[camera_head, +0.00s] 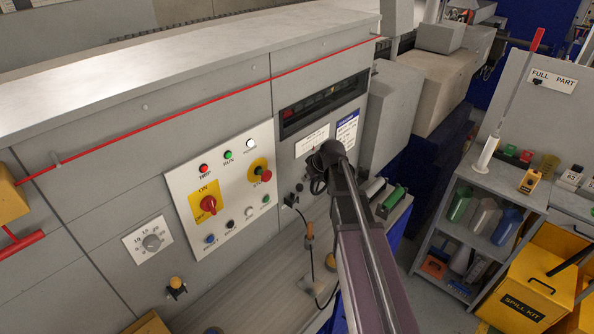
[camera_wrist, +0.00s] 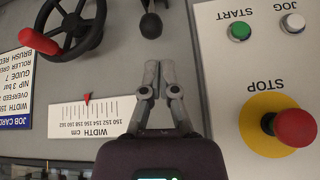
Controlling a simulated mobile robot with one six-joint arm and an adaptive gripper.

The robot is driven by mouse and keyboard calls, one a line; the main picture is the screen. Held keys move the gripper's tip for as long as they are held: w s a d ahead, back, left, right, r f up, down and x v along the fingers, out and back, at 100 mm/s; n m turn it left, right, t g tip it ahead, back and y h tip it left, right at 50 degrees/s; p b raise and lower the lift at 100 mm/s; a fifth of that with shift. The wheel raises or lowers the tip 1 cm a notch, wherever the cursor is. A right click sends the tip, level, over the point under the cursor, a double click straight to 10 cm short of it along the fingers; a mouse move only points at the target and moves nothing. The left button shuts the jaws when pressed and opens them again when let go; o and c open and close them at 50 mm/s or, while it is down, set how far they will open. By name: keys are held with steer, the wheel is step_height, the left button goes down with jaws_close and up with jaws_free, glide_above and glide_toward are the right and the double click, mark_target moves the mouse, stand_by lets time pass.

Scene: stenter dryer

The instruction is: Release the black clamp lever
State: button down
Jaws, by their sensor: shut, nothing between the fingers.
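In the wrist view, which is upside down, the black clamp lever (camera_wrist: 151,24) shows at the top middle, with a rounded dark end pointing down toward the fingertips. In the head view it seems to be the small black part (camera_head: 290,200) left of the handwheel. My gripper (camera_wrist: 159,72) is shut and empty, its grey fingertips together. In the wrist picture the tips sit just below the lever's rounded end; I cannot tell how far apart they are in depth. In the head view my arm hides the fingers.
In the wrist view, a black handwheel with a red handle (camera_wrist: 39,41) is left of the lever, with a width scale (camera_wrist: 88,117) below it. At right, the control panel (camera_wrist: 222,85) has a red stop button (camera_wrist: 295,127) and green start button (camera_wrist: 239,31).

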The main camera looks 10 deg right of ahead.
steer(key=shift+w+d+r+t+p, duration=0.15)
steer(key=shift+w+r+p, duration=0.05)
steer(key=shift+w+r, duration=0.25)
steer(key=shift+w+d+r+t+p, duration=0.2)
steer(key=shift+w+r, duration=0.1)
steer(key=shift+r, duration=0.25)
steer(key=shift+f, duration=0.15)
steer(key=shift+b+x, duration=4.2)
steer(key=shift+x, duration=0.7)
steer(key=shift+a, duration=0.2)
steer(key=shift+s+a, duration=0.15)
steer(key=shift+s+f, duration=0.1)
